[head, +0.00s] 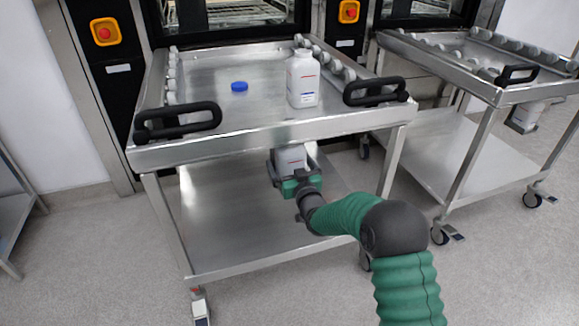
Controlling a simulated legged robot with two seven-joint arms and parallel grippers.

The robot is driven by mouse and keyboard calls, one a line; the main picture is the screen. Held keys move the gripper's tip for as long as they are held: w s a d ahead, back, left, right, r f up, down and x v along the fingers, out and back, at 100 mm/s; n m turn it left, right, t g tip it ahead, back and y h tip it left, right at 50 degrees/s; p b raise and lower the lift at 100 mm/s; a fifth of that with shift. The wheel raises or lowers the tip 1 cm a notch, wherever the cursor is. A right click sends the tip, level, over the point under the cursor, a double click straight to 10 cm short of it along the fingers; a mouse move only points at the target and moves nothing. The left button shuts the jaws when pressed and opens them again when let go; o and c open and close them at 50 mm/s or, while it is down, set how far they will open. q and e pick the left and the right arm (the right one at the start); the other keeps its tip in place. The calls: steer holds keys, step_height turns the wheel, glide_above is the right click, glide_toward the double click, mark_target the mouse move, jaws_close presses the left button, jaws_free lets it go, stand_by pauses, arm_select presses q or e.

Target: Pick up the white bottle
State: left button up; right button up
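The white bottle (303,80) stands upright on the steel tray top of the near cart (205,148), right of its middle. It has a small printed label, and its neck points up. My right arm comes in from the lower right. Its green and dark gripper (291,172) is below the tray's front rim, lower than the bottle and apart from it. A white labelled block (291,159) shows at the gripper; I cannot tell whether it is held or fixed to the cart. The fingers are not clear. My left gripper is not in view.
A blue cap (239,87) lies on the tray, left of the bottle. Black handles (178,124) and (375,91) stand at the tray's front corners. Rollers line its sides. A second cart (470,75) stands to the right. Machines with red buttons (105,32) are behind.

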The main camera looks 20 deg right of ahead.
steer(key=shift+d, duration=0.15)
steer(key=c, duration=2)
steer(key=shift+r, duration=0.1)
steer(key=shift+c, duration=0.7)
steer(key=shift+r, duration=0.1)
steer(key=shift+r+p, duration=0.7)
steer(key=shift+p, duration=0.15)
steer(key=shift+s+r+p, duration=0.1)
steer(key=shift+s+p, duration=0.15)
steer(key=shift+p, duration=0.05)
steer(key=s+p, duration=0.6)
steer(key=s, duration=1.1)
steer(key=shift+s+d+f+p, duration=0.2)
steer(key=shift+s+d+p, duration=0.1)
steer(key=shift+p, duration=0.1)
